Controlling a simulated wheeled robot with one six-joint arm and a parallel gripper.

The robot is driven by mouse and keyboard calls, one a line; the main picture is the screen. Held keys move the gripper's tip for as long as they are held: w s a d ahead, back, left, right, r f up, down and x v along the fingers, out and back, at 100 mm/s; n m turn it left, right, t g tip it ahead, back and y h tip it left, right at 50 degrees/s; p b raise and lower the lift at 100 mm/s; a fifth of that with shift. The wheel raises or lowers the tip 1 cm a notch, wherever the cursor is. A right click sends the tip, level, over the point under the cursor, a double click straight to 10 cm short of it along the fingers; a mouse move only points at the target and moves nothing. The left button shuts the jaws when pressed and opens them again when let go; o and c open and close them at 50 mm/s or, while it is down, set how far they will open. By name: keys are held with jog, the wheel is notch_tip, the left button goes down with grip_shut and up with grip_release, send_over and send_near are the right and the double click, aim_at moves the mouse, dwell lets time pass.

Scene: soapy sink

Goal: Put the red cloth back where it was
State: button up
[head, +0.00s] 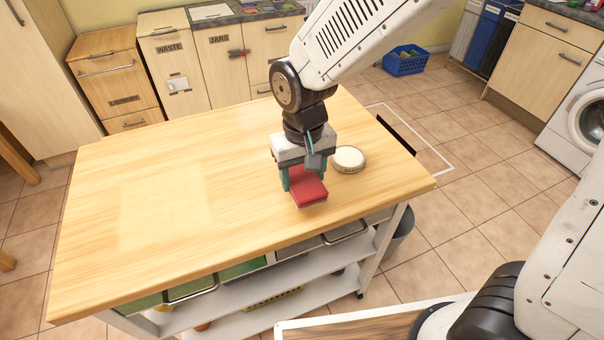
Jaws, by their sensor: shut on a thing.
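The red cloth (309,193) looks like a folded, flat square near the front right part of the wooden table top. My gripper (305,180) points down over it, with its teal fingers at the cloth's sides. The gripper is shut on the red cloth. The cloth is at or just above the table top; I cannot tell whether it touches. The back of the cloth is hidden by the gripper.
A round white-topped tin (348,159) stands close to the right of my gripper. The wooden table top (120,260) is clear on the left, with a paler rectangular patch. Cabinets line the back wall, and a blue basket (405,61) is on the floor.

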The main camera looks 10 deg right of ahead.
aim_at(302, 166)
jog(key=shift+w+f, duration=0.1)
jog(key=shift+w, duration=1.1)
jog(key=shift+w+d+f, duration=0.1)
jog(key=shift+w+f, duration=0.15)
jog(key=shift+f, duration=0.65)
jog(key=shift+w+f, duration=0.25)
jog(key=shift+f, duration=0.65)
jog(key=shift+f, duration=0.1)
jog(key=o, duration=0.9)
